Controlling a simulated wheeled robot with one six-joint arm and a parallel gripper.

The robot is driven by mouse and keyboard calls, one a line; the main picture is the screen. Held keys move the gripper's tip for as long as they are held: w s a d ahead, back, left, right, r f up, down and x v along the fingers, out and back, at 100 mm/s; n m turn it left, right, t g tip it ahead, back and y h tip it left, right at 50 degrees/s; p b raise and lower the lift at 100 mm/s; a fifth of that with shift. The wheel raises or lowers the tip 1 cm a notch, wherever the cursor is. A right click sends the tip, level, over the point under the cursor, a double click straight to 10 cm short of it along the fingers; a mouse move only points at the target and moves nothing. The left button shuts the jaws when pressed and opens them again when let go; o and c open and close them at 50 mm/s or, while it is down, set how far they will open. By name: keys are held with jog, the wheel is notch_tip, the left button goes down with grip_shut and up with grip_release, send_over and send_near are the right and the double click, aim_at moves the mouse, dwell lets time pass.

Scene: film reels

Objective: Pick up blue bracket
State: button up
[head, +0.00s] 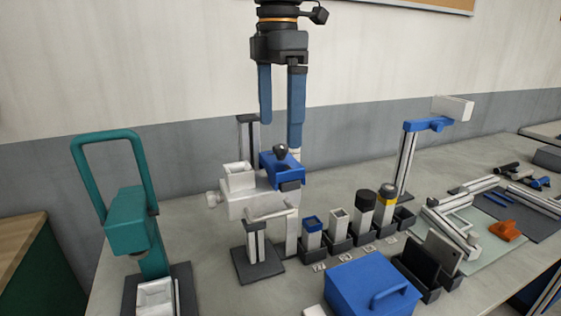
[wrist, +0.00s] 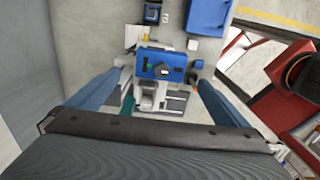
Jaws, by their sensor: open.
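A blue bracket (head: 291,174) with a dark round knob on it sits on a white fixture (head: 243,206) in the middle of the bench. In the wrist view the blue bracket (wrist: 149,63) lies centred between the fingers, a little past their tips. My gripper (head: 280,136) is open, with two blue fingers pointing down above the bracket. The wrist view shows the gripper (wrist: 160,78) empty, with a wide gap on both sides of the bracket. Another blue part (head: 428,125) is mounted on a metal post further right.
A teal press (head: 128,218) stands at the left. A row of dark holders with blocks and cylinders (head: 364,203) stands right of the fixture. A blue lidded box (head: 365,290) is in front. A small post on a dark base (head: 257,262) stands just before the fixture.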

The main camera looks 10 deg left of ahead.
aim_at(277, 146)
jog(key=shift+s+f+p, duration=0.1)
jog(key=shift+f+p, duration=1)
jog(key=shift+f, duration=2.4)
jog(key=shift+c, duration=0.3)
jog(key=shift+a, duration=0.1)
jog(key=c, duration=1.3)
jog(key=shift+r, duration=0.15)
